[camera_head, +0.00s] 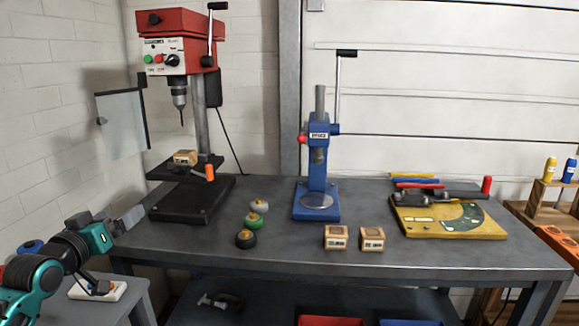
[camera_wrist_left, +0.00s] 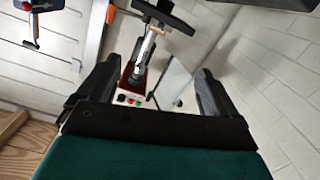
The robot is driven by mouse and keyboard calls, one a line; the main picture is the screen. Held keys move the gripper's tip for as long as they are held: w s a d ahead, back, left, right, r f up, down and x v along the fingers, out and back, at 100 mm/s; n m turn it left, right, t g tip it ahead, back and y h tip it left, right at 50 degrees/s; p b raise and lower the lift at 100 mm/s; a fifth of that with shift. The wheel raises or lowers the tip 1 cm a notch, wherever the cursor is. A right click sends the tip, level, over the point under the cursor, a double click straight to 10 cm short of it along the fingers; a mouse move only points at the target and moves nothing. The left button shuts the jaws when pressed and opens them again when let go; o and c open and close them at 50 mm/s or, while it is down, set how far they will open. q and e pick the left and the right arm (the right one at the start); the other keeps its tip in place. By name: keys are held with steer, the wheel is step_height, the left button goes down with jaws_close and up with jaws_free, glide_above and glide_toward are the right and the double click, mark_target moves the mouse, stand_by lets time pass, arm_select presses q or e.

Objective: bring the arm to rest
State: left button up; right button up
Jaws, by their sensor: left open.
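My left gripper (camera_head: 124,219) is at the left end of the workbench (camera_head: 400,262) in the head view, its arm coming in from the lower left. Its fingers are apart and nothing is between them. In the left wrist view the two dark fingers of the left gripper (camera_wrist_left: 155,90) stand wide apart. The red drill press (camera_wrist_left: 132,85) shows in the background between them. My right gripper is in neither view.
The drill press (camera_head: 178,45) stands behind the left gripper, with a wooden block (camera_head: 185,157) on its table. A blue arbor press (camera_head: 318,150), several round knobs, two wooden blocks (camera_head: 336,237) and a yellow fixture (camera_head: 450,222) occupy the bench. A small side table (camera_head: 110,305) stands lower left.

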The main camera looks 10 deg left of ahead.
arm_select(q)
steer(key=w+d+h+p, duration=0.4)
steer(key=w+d, duration=1.1)
steer(key=d, duration=0.2)
steer(key=s+d+f+m+g+y, duration=0.1)
steer(key=s+d+f+m, duration=0.25)
steer(key=s+f, duration=0.45)
steer(key=s+d+f+m+g, duration=0.2)
steer(key=s+f+m, duration=0.3)
steer(key=f, duration=0.4)
steer(key=s+d+f+g, duration=0.1)
steer(key=s+d+f, duration=0.1)
steer(key=s, duration=0.6)
steer(key=s+d+f+n+g, duration=0.1)
steer(key=s+d+f, duration=0.1)
steer(key=s+f, duration=0.2)
steer(key=s+d+f+g+h, duration=0.1)
steer(key=s+d+f, duration=0.2)
steer(key=s, duration=0.8)
steer(key=shift+s+f+n, duration=0.3)
steer(key=shift+n, duration=0.05)
